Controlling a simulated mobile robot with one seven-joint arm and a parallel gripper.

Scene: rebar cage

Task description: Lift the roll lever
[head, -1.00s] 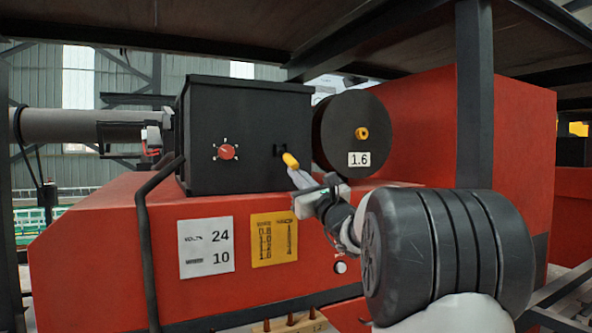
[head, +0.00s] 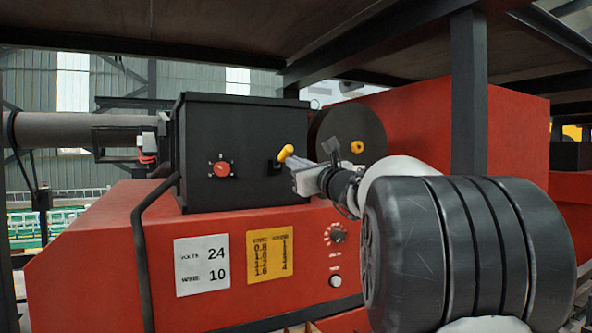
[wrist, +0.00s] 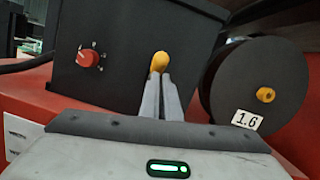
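The roll lever (head: 286,152) is a short lever with a yellow grip on the front of a black box (head: 235,130). Its grip stands a little above the dark slot where it enters the box. In the wrist view the yellow grip (wrist: 160,62) is at the tips of my two grey fingers, which are close together around it. My gripper (head: 292,162) reaches in from the right and is shut on the lever. The wrist view shows my gripper (wrist: 161,80) too. The lever's lower part is partly hidden by the fingers.
A red dial (head: 221,169) is left of the lever on the box. A black wire spool (wrist: 258,88) with a 1.6 label stands to the right. Below is a red housing (head: 110,250) with white and yellow plates. A dark post (head: 468,90) and overhead shelf limit room.

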